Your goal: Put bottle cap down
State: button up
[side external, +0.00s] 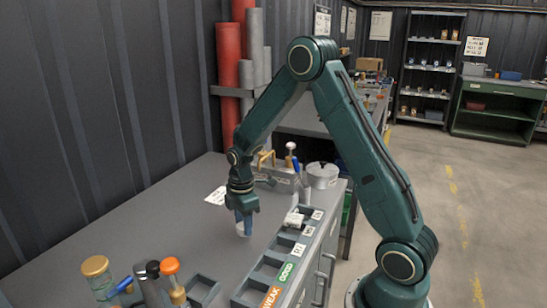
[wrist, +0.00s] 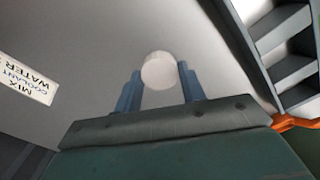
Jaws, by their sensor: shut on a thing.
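The bottle cap (wrist: 158,71) shows in the wrist view as a round white piece between the blue fingers of my gripper (wrist: 160,84). My gripper is shut on it. In the side external view my gripper (side external: 243,226) points down over the grey bench top (side external: 185,245), left of the divided tray. The cap (side external: 241,234) shows there only as a small pale piece at the fingertips, low near the bench. I cannot tell whether it touches the bench.
A divided tray (side external: 262,272) with labelled slots runs along the bench's right edge. Jars and bottles (side external: 97,268) stand at the front left. A paper label (side external: 216,196) lies behind my gripper, and a round metal pot (side external: 322,175) stands at the back. Bench left of my gripper is clear.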

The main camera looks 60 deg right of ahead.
jog(key=shift+f, duration=0.75)
jog(key=shift+f, duration=0.1)
jog(key=o, duration=0.9)
jog(key=shift+r, duration=6.15)
